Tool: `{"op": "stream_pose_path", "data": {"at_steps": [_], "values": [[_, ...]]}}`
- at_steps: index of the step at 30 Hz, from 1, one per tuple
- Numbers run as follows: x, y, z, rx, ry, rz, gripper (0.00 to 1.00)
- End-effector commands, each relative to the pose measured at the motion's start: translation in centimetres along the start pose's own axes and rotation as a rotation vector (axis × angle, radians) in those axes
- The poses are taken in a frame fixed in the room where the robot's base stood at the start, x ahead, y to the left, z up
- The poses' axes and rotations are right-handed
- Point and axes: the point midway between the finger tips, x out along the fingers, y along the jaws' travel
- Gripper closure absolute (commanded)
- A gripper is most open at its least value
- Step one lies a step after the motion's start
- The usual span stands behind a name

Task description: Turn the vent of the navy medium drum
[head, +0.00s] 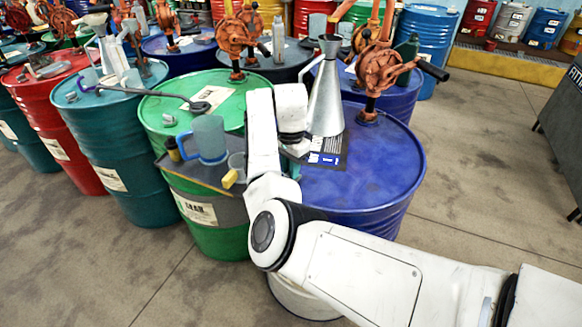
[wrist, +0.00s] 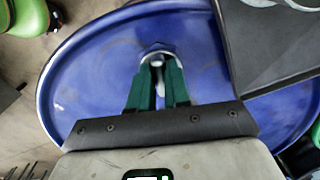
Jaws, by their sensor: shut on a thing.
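The navy medium drum (head: 362,190) stands upright at centre right in the head view. Its blue top (wrist: 90,75) fills much of the wrist view. The vent (wrist: 157,50) is a small round metallic fitting on that top, near the rim. My gripper (wrist: 160,64) has its two green fingers closed on the vent from above, with their tips around it. In the head view my arm's white end links stand over the left part of the drum top and hide the vent.
An orange hand pump (head: 378,70) and a metal spouted can (head: 325,95) stand on the navy drum. A dark sheet (wrist: 285,50) lies beside my gripper. The green drum (head: 215,238) at left carries a shelf with a blue jug (head: 209,138). Floor at right is clear.

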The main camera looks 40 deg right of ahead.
Motion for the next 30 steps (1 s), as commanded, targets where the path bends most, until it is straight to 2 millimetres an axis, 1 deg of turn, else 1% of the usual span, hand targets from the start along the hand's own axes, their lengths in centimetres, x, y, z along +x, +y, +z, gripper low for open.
{"op": "stream_pose_path", "data": {"at_steps": [14, 15, 22, 23, 30], "values": [[-0.17, -0.13, -0.07, 0.017, 0.004, -0.004, 1.00], [-0.17, -0.12, -0.07, 0.017, 0.004, -0.004, 0.82], [-0.10, -0.07, -0.04, 0.016, 0.002, -0.002, 0.60], [-0.09, -0.06, -0.04, 0.016, 0.002, -0.002, 0.57], [-0.12, -0.04, -0.03, 0.015, 0.001, -0.001, 0.57]]}}
